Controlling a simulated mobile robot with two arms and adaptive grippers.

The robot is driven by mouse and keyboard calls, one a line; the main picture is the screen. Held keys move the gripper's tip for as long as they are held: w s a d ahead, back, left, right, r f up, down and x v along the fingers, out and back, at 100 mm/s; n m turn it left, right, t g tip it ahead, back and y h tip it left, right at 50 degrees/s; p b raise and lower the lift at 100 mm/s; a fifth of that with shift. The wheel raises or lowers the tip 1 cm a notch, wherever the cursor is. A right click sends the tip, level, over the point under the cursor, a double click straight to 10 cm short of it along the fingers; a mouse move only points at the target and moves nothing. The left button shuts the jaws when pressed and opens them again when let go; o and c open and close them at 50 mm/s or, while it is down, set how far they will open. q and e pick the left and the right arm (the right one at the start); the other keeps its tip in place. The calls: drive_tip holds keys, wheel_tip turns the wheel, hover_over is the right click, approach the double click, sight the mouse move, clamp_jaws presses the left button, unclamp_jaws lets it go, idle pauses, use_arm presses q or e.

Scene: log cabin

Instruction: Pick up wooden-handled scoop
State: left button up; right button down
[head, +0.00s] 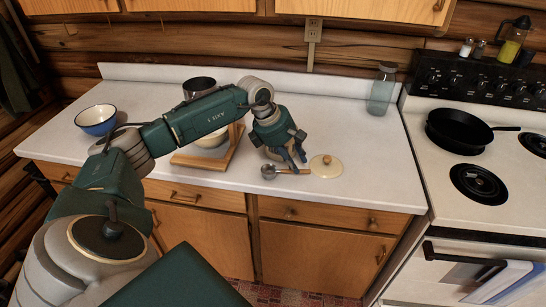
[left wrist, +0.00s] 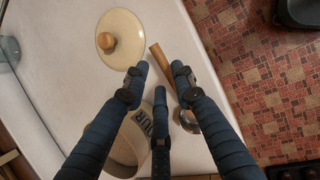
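The wooden-handled scoop lies on the white counter near its front edge. In the head view its metal bowl (head: 268,172) is at the left and its handle points right. In the left wrist view the wooden handle (left wrist: 158,60) lies between my fingertips, and the metal bowl (left wrist: 187,121) is partly hidden by a finger. My left gripper (head: 292,164) is open, pointing down over the scoop; its fingers also show spread in the left wrist view (left wrist: 161,72). I cannot tell whether any finger touches the handle. My right gripper is not in view.
A cream lid (head: 327,168) with a wooden knob lies beside the handle. A wooden stand (head: 228,155) with a cream container is left of the gripper. A blue bowl (head: 97,119), glass jar (head: 381,92) and stove with black pan (head: 458,130) stand farther away.

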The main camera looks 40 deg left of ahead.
use_arm(q)
drive_tip(key=p+x, duration=0.1)
drive_tip(key=x, duration=0.1)
drive_tip(key=d+p+x, duration=0.1)
drive_tip(key=x, duration=0.1)
drive_tip(key=shift+w+p, duration=0.15)
drive_tip(key=shift+p, duration=0.15)
drive_tip(key=shift+w+f, duration=0.2)
drive_tip(key=shift+f, duration=0.2)
drive_tip(key=shift+s, duration=0.1)
drive_tip(key=shift+c, duration=0.5)
clamp_jaws()
drive_tip(key=shift+r, duration=0.15)
